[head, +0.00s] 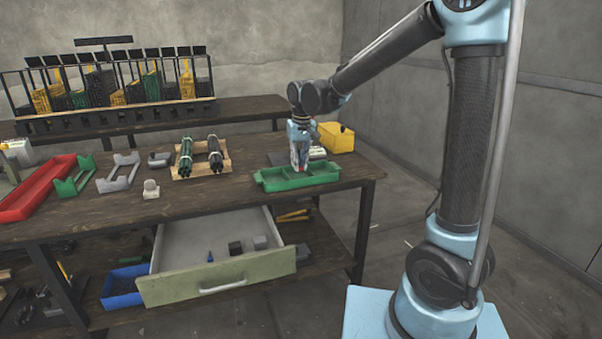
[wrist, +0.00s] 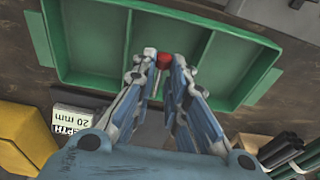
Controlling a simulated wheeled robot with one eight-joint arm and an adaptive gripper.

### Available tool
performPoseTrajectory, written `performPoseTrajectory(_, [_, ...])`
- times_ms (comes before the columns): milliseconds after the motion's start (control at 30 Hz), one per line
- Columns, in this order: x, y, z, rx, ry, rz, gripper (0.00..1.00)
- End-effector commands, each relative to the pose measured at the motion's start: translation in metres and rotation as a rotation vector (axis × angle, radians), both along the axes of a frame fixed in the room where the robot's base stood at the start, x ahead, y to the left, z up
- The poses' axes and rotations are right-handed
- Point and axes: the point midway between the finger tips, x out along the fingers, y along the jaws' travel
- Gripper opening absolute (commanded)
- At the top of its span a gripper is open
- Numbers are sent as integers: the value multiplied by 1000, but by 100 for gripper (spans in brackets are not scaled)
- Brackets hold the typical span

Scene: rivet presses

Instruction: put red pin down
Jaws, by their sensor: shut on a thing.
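My gripper (head: 299,164) points down over the green tray (head: 275,185) near the right end of the workbench. In the wrist view my gripper (wrist: 157,75) is shut on the red pin (wrist: 163,60), whose red head shows between the fingertips with a grey shank below it. The green tray (wrist: 57,45) is split by dividers, and the pin appears over its middle compartment. I cannot tell whether the pin touches the tray floor. The pin is not clear in the head view.
A yellow bin (head: 336,137) stands just behind the tray. A wooden rack (head: 183,172) with green and black rods lies to the left. An open drawer (head: 190,287) juts out below the bench top. A white "DEPTH 20 mm" block (wrist: 78,119) shows in the wrist view.

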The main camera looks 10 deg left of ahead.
Motion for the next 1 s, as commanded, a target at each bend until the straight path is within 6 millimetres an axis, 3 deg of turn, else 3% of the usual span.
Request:
performPoseTrajectory(300, [-1,1,-36,0,0,2,4])
performPoseTrajectory(700, [-1,1,-40,0,0,2,4])
performPoseTrajectory(733, [-1,1,-40,0,0,1,20])
performPoseTrajectory(800, [-1,1,-39,0,0,1,34])
performPoseTrajectory(1000, [0,0,-39,0,0,1,34])
